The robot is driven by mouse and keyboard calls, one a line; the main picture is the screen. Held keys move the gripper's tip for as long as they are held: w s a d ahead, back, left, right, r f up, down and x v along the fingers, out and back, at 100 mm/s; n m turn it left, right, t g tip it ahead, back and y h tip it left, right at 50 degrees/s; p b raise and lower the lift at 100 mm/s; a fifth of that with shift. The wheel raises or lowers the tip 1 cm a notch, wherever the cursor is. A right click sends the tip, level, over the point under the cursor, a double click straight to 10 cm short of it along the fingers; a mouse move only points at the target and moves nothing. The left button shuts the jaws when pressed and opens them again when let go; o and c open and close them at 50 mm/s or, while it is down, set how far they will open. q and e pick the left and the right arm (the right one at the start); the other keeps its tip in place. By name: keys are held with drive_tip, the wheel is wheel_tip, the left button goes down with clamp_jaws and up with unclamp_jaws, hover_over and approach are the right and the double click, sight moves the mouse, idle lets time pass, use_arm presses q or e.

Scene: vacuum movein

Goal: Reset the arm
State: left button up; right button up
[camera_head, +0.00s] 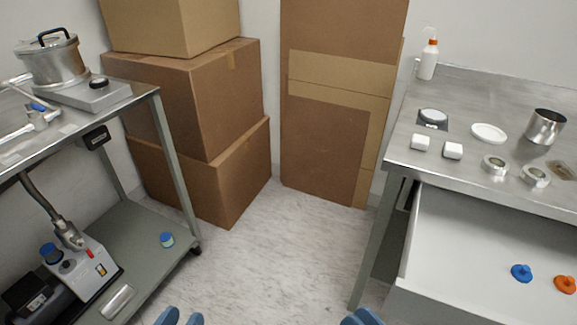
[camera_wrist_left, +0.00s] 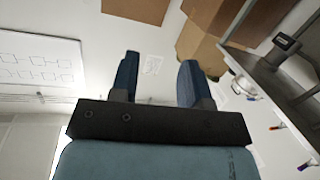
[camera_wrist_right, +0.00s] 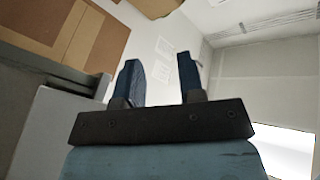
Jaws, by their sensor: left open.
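My left gripper (camera_wrist_left: 157,78) shows two blue fingers standing apart with nothing between them in the left wrist view. My right gripper (camera_wrist_right: 158,80) shows two blue fingers apart and empty in the right wrist view. A part of it shows at the bottom edge of the head view (camera_head: 362,317), left of the open drawer. Both arms are otherwise out of the head view.
A metal bench (camera_head: 150,88) on the left carries a pot (camera_head: 52,66); a vacuum pump (camera_head: 80,268) stands on its lower shelf. Cardboard boxes (camera_head: 190,105) stand behind. The right bench (camera_head: 460,90) has an open white drawer (camera_head: 470,240) with blue and orange parts. The middle floor is clear.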

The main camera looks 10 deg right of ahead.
drive_tip(key=w+a+f+n+g+h, duration=0.1)
drive_tip(key=w+a+n+g+h, duration=0.1)
drive_tip(key=w+n, duration=0.25)
use_arm(q)
drive_tip(key=s+a+r+g+y+p, duration=0.1)
drive_tip(key=r+p, duration=0.5)
drive_tip(key=p, duration=1)
drive_tip(key=s+a+r+g+y+p, duration=0.2)
drive_tip(key=a+r+p, duration=0.3)
drive_tip(key=p, duration=1.2)
drive_tip(key=shift+s+r+g, duration=0.35)
drive_tip(key=shift+g, duration=0.15)
use_arm(e)
drive_tip(key=s+d+r+g+h, duration=0.3)
drive_tip(key=d+r, duration=0.3)
drive_tip(key=r, duration=0.5)
drive_tip(key=shift+g, duration=0.6)
drive_tip(key=shift+s+r, duration=0.1)
use_arm(q)
drive_tip(key=shift+w+d, duration=0.1)
use_arm(e)
drive_tip(key=shift+d+h, duration=0.1)
drive_tip(key=shift+h, duration=0.2)
